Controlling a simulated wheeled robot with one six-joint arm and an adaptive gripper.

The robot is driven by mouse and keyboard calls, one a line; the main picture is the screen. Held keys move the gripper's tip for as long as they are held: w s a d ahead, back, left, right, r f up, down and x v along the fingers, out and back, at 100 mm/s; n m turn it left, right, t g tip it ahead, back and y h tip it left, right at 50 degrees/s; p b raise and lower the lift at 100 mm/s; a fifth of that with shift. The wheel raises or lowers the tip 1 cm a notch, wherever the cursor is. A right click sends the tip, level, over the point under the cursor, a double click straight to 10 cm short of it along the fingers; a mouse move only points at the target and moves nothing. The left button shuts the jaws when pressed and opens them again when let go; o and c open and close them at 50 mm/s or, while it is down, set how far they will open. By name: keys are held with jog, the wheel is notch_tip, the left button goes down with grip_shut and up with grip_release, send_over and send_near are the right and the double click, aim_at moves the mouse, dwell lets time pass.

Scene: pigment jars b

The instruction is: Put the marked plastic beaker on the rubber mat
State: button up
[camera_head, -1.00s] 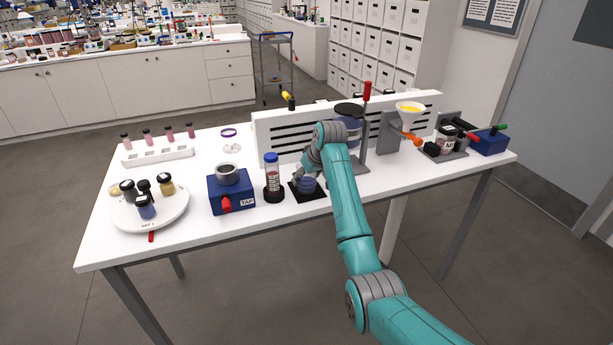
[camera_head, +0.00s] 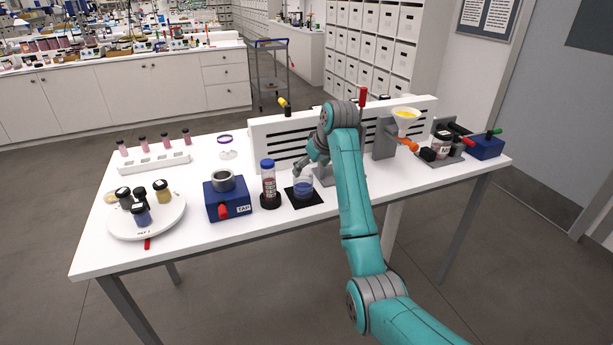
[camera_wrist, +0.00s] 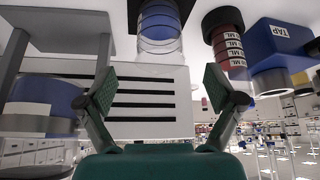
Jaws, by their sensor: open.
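The marked plastic beaker (camera_head: 303,187) stands upright on the black rubber mat (camera_head: 307,201), with blue contents inside. In the wrist view the beaker (camera_wrist: 160,28) shows upside down at the top, with lines around its clear wall, on the dark mat (camera_wrist: 186,5). My gripper (camera_head: 303,167) is just behind and above the beaker in the head view, apart from it as far as I can tell. In the wrist view my gripper (camera_wrist: 158,90) has its two fingers spread wide with nothing between them.
A blue-capped bottle (camera_head: 268,184) stands close left of the mat, beside the blue TAP box (camera_head: 228,199). A grey stand (camera_head: 326,176) is close on the right. A slotted white panel (camera_head: 275,140) rises behind.

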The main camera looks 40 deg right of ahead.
jog(key=shift+v, duration=1.45)
